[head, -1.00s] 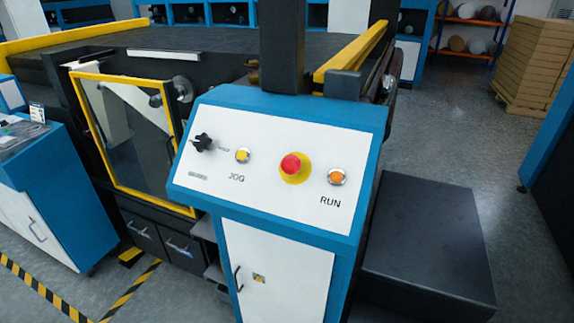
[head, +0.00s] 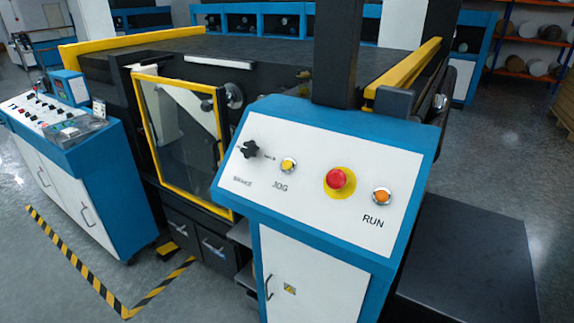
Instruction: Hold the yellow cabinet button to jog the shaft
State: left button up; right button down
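The yellow button (head: 288,165) sits on the sloped white face of the blue control cabinet (head: 268,220), just above the label JOG. A black rotary knob (head: 249,149) is to its left. A red mushroom button (head: 338,180) on a yellow ring and an orange button (head: 381,196) over the label RUN are to its right. Nothing touches the yellow button. The shaft cannot be made out for certain. Neither of my grippers shows in the head view.
A yellow-framed clear door (head: 181,140) is on the machine left of the cabinet. A second blue console (head: 75,165) stands at far left, with striped floor tape (head: 80,265) before it. A low black box (head: 470,265) is right of the cabinet. Grey floor lies between the consoles.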

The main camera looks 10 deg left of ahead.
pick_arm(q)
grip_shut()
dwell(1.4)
